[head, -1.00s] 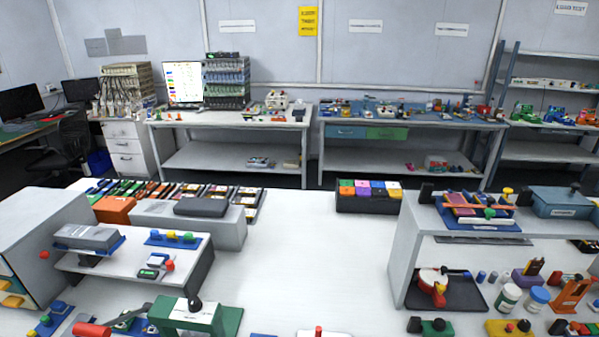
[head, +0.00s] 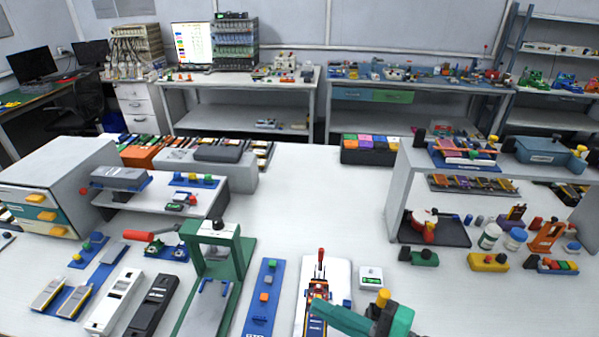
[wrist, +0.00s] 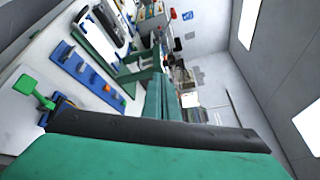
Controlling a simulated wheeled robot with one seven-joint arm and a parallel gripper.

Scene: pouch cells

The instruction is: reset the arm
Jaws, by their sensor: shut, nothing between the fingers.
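My gripper (wrist: 165,92) shows in the wrist view as teal fingers behind a dark bar and a large teal body. The fingers are together with nothing seen between them. The wrist view is tilted, with the bench at left and the wall and ceiling lights at right. In the head view, a teal shape with a yellow knob stands at the bottom edge, right of centre; I cannot tell whether it is part of my arm. It covers part of a white board (head: 340,275) that bears a red-handled device (head: 320,268).
A green press frame (head: 240,255) and a blue strip with coloured blocks (head: 258,315) stand left of the white board. A small white box (head: 371,278) is to its right. A grey shelf stand (head: 393,190) is at right. The middle of the white bench (head: 310,205) is clear.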

